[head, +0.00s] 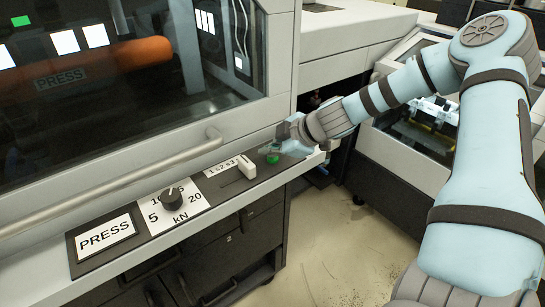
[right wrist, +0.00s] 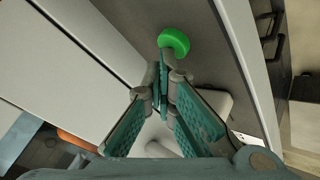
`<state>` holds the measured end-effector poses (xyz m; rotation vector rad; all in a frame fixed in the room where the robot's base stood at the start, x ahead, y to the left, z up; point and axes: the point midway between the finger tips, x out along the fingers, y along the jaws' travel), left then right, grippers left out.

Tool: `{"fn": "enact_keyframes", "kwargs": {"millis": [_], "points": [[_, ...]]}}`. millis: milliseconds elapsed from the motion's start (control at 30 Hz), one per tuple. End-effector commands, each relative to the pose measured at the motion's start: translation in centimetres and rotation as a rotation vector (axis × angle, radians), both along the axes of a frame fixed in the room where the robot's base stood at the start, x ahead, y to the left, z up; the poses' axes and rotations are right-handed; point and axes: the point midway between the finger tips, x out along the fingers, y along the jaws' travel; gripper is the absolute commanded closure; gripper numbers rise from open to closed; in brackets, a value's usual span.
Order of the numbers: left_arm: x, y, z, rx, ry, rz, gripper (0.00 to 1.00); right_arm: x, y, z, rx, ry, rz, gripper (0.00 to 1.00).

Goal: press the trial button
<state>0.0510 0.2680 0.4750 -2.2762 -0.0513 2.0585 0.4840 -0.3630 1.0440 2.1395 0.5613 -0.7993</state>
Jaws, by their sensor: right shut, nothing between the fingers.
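A round green button (head: 272,158) sits on the dark control strip (head: 205,195) at the front of the press, near the strip's right end. It shows bright green at the top centre of the right wrist view (right wrist: 174,41). My right gripper (head: 270,148) is shut and empty, reaching in from the right just above the button. In the right wrist view its teal fingers (right wrist: 163,72) come together close to the button's lower edge; I cannot tell whether they touch it. The button carries no readable label. My left gripper is out of view.
Left of the button are a white slider lever (head: 247,167) and a round dial (head: 171,194) marked 5 to 20 kN. A long grey handle bar (head: 110,187) runs behind the strip. Another machine (head: 410,110) stands at the right. The floor in front (head: 345,255) is clear.

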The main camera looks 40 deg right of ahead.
Motion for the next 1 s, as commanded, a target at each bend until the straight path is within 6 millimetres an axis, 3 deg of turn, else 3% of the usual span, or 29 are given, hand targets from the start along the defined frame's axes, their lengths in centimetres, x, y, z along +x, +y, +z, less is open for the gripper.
{"fn": "enact_keyframes", "kwargs": {"millis": [367, 700, 1000], "points": [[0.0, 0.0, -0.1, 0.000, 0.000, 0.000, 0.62, 0.0, 0.0, -0.1, 0.001, 0.001, 0.000, 1.00], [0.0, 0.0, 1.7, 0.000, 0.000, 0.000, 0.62, 0.0, 0.0, 1.7, 0.000, 0.001, 0.001, 1.00], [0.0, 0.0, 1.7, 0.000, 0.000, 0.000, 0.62, 0.0, 0.0, 1.7, 0.000, 0.000, 0.000, 1.00]]}}
